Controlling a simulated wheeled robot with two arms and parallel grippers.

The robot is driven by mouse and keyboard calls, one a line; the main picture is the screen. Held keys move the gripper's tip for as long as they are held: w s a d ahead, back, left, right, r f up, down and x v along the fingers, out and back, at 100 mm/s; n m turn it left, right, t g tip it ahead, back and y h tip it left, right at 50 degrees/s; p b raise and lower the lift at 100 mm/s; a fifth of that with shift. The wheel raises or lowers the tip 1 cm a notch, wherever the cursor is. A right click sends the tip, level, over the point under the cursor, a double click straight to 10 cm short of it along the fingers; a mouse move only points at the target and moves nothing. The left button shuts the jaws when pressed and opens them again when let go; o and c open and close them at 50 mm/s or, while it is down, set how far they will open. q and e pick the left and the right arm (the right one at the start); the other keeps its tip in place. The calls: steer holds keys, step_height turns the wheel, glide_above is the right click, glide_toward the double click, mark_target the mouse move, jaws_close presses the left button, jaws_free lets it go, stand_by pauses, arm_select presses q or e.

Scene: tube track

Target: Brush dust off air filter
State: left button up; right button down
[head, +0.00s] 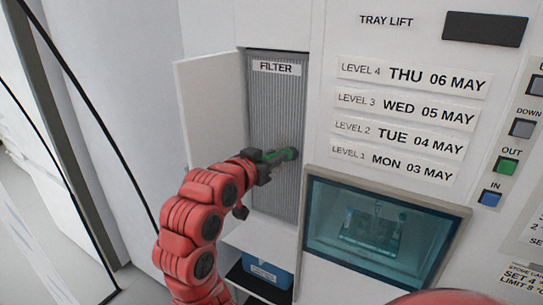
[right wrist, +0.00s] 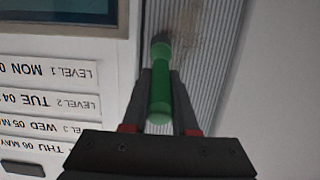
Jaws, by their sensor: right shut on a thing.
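The grey pleated air filter (head: 270,105), labelled FILTER, stands upright in a recess of the white cabinet. My right gripper (head: 266,163) is in front of its lower part and is shut on a green-handled brush (head: 289,154). The right wrist view shows the green handle (right wrist: 160,97) between the fingers and the dark brush head (right wrist: 161,50) at or just off the pleats; contact is unclear. A brownish dust patch (right wrist: 192,30) shows on the filter (right wrist: 217,48) beside the brush head. My left gripper is not in view.
A white door (head: 208,110) stands open left of the filter. A blue box (head: 267,272) sits in an opening below. To the right are a glass window (head: 335,215), dated level labels (head: 410,120) and coloured buttons (head: 507,165).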

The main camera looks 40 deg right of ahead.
steer(key=shift+w+a+f+b, duration=0.1)
steer(key=shift+w+a+b, duration=0.15)
steer(key=shift+w+b, duration=0.4)
steer(key=shift+w+a+b, duration=0.25)
steer(key=shift+w+b, duration=0.2)
steer(key=shift+w, duration=0.1)
steer(key=shift+w+a+b, duration=0.2)
steer(key=shift+w+b, duration=0.2)
steer(key=shift+w, duration=0.1)
steer(key=shift+s, duration=0.1)
steer(key=shift+s+d+p, duration=0.15)
steer(key=shift+s+d, duration=0.2)
steer(key=shift+s, duration=0.5)
steer(key=shift+s+d+p, duration=0.15)
steer(key=shift+s+d, duration=0.2)
steer(key=shift+s, duration=0.45)
